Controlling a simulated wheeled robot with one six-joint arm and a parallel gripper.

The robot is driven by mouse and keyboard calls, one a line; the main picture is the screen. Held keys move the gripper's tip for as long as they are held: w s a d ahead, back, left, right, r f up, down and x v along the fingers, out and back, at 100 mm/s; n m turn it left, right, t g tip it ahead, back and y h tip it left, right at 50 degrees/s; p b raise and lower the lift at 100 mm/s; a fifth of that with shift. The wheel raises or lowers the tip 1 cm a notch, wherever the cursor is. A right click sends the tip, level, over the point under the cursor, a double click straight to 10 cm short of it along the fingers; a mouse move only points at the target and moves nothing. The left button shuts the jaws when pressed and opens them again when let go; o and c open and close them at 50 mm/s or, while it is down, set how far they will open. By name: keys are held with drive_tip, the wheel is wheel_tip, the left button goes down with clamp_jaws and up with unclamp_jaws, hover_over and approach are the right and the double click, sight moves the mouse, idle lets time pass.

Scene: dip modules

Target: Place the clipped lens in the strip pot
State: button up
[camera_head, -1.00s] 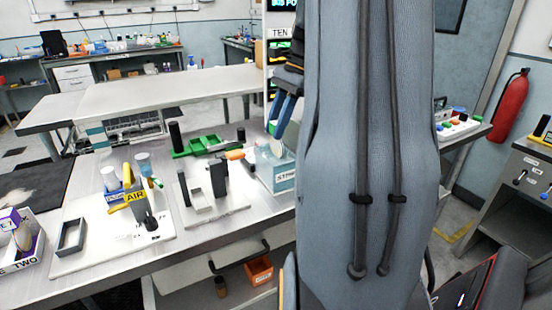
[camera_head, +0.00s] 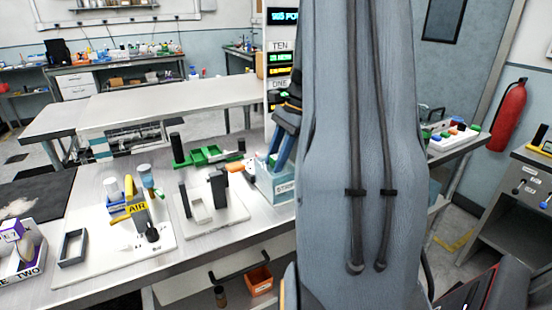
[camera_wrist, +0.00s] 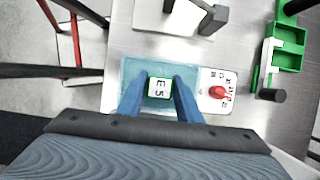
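The strip pot (camera_head: 278,187) is a pale blue tank with a STRIP label, partly hidden behind my arm. In the wrist view, the pot (camera_wrist: 132,70) lies under my gripper. My gripper (camera_wrist: 160,82) has two blue fingers, which point down over the pot in the head view (camera_head: 281,150). A white clip tag with a green edge, marked E5, of the clipped lens (camera_wrist: 160,88) sits between the fingertips, and they appear to close on its sides. The lens below the tag is hidden. The fingertips are at about the pot's rim in the head view.
A white plate with a red knob (camera_wrist: 218,92) adjoins the pot. A white stand with dark posts (camera_head: 215,205), a green tray (camera_head: 205,155) and an AIR station (camera_head: 137,209) stand to the left. A box marked TWO (camera_head: 25,268) holds another lens with a purple E7 clip.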

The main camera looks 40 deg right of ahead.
drive_tip(key=shift+o, duration=1.3)
drive_tip(key=shift+r, duration=0.1)
drive_tip(key=b+v, duration=0.2)
drive_tip(key=v, duration=1)
drive_tip(key=shift+b, duration=0.3)
drive_tip(key=shift+r, duration=0.15)
